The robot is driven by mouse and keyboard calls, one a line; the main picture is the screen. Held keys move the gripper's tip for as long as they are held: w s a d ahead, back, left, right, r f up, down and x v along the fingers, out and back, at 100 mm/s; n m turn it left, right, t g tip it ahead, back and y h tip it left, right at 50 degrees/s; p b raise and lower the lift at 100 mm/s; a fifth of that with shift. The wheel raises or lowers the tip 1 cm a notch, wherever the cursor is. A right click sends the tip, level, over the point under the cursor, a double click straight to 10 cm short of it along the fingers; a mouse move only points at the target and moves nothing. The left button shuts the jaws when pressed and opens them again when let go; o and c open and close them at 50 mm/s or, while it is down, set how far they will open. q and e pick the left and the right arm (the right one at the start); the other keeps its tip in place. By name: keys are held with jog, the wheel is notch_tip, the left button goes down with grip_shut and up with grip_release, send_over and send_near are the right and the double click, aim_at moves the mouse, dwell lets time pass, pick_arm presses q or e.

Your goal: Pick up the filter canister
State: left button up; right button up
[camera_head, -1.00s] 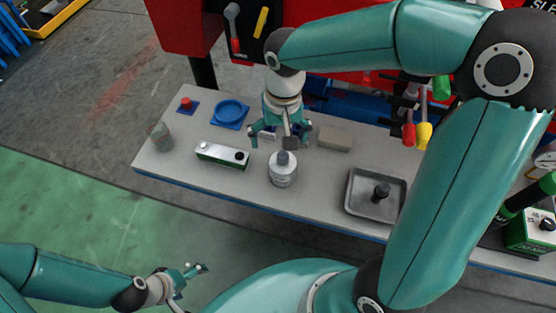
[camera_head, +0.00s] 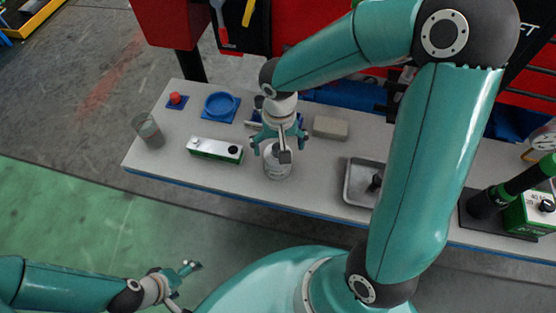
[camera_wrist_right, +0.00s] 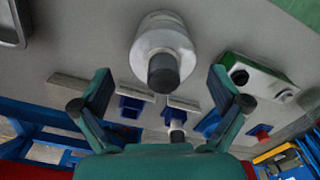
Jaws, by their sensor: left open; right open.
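The filter canister (camera_head: 277,171), a pale grey-white cylinder, stands upright near the front edge of the bench. In the right wrist view the canister (camera_wrist_right: 164,38) shows its dark cap toward the camera, centred ahead of the fingers. My right gripper (camera_head: 279,147) is open just above and behind the canister, its fingers hiding the cap in the head view. In the wrist view the right gripper (camera_wrist_right: 162,103) has its fingers spread wide with nothing between the tips. My left gripper (camera_head: 188,268) is open and empty, low at the left, away from the bench.
A green-and-white box (camera_head: 215,150) and a glass (camera_head: 148,131) stand left of the canister. A blue dish (camera_head: 221,105) and red button (camera_head: 176,99) are behind. A tan block (camera_head: 330,127) is behind right, a metal tray (camera_head: 356,190) to the right.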

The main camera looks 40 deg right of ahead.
jog(key=f, duration=0.5)
jog(key=shift+s+a, duration=0.1)
jog(key=shift+a, duration=0.15)
jog(key=shift+r, duration=0.15)
jog(key=c, duration=1.7)
jog(key=shift+o, duration=0.2)
